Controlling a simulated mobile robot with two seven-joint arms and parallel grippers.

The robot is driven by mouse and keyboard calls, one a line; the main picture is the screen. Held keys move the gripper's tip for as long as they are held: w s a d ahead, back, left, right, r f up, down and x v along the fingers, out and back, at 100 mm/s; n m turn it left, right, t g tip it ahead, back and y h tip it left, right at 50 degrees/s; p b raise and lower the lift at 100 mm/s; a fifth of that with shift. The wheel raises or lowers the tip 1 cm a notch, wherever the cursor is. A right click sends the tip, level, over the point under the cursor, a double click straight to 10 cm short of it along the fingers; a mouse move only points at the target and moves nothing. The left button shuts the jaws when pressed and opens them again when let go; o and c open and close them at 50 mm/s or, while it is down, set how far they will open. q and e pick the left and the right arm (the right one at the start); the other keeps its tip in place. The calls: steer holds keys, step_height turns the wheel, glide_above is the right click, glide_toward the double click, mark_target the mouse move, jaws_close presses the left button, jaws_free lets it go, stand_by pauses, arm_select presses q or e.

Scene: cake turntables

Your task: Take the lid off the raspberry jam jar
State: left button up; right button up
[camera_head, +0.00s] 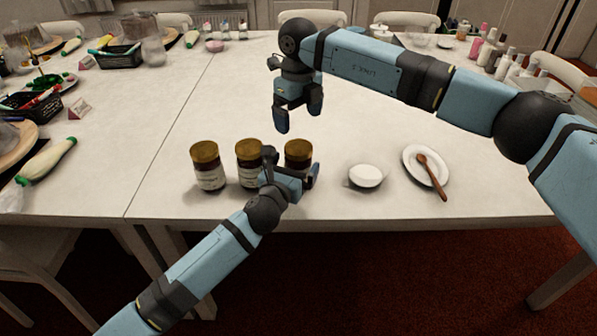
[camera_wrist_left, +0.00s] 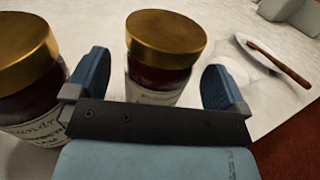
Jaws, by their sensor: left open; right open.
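Three dark jam jars with gold lids stand in a row near the table's front edge: a left jar (camera_head: 208,172), a middle jar (camera_head: 249,152) and a right jar (camera_head: 298,148). All three have their lids on. I cannot read which label says raspberry. My left gripper (camera_head: 291,165) is open in front of the right jar. In the left wrist view that jar's gold lid (camera_wrist_left: 166,36) shows between the open fingers, with no clear contact; the middle jar (camera_wrist_left: 28,85) is just left of them. My right gripper (camera_head: 298,110) is open and empty, above the table behind the jars.
A small white bowl (camera_head: 366,175) stands right of the jars. Beside it is a white plate (camera_head: 412,158) with a wooden spoon (camera_head: 432,176) on it. Bottles (camera_head: 490,52) stand at the far right, and black baskets (camera_head: 120,55) at the left. The table behind the jars is clear.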

mark_target(298, 147)
arm_select(q)
steer(key=shift+w+d, duration=0.2)
steer(key=shift+w, duration=0.2)
steer(key=c, duration=1.8)
steer(key=shift+o, duration=0.2)
arm_select(e)
steer(key=m, duration=0.9)
steer(key=shift+m, duration=0.4)
steer(key=m, duration=0.4)
steer(key=shift+r, duration=0.1)
steer(key=m, duration=0.4)
steer(key=shift+f, duration=4)
